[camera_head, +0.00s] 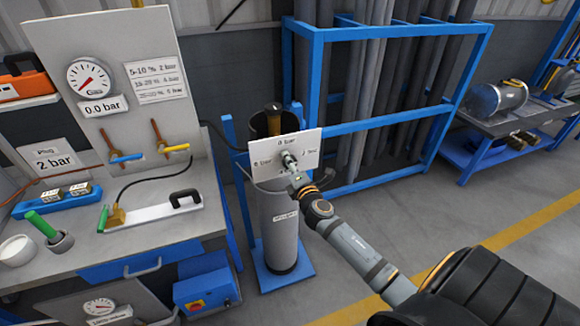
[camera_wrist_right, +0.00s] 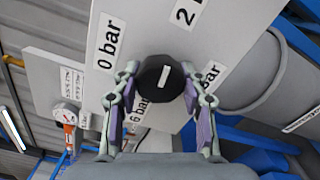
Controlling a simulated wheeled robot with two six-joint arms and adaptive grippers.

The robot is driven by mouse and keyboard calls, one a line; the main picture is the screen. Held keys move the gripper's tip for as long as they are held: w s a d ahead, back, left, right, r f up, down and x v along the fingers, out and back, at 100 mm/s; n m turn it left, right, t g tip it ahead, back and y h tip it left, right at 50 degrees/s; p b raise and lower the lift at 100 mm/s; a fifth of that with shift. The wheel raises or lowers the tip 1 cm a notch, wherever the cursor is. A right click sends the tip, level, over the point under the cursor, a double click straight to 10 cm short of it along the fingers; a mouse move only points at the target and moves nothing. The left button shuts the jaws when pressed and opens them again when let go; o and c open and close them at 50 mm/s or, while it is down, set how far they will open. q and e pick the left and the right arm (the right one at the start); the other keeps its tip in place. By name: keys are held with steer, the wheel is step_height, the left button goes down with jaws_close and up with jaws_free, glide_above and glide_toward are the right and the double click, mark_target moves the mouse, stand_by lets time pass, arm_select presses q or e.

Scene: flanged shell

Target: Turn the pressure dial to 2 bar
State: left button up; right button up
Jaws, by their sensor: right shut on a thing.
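The pressure dial is a dark round knob (camera_wrist_right: 161,77) with a short white mark, on a white panel (camera_head: 310,152) above a grey cylinder. In the wrist view its panel carries labels for 0 bar, 2 bar, 6 bar and one partly hidden. The mark slants up and slightly right, roughly towards the 2 bar label (camera_wrist_right: 187,12); exact alignment is unclear. My right gripper (camera_wrist_right: 160,88) is shut on the knob, a finger on each side; it also reaches the panel in the head view (camera_head: 291,166). My left gripper is out of view.
A round gauge (camera_head: 90,80) on the left panel has a 0.0 bar label below it. A plug label (camera_head: 53,160) reads 2 bar. The bench (camera_head: 160,235) holds valves and tools. A blue rack (camera_head: 400,130) with pipes stands behind. The floor at right is clear.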

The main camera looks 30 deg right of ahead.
steer(key=shift+f+m, duration=0.1)
steer(key=shift+m, duration=0.5)
steer(key=o, duration=1.2)
steer(key=shift+c, duration=0.2)
steer(key=shift+s, duration=0.15)
steer(key=v, duration=1.1)
steer(key=shift+s+a, duration=0.2)
steer(key=shift+s, duration=0.2)
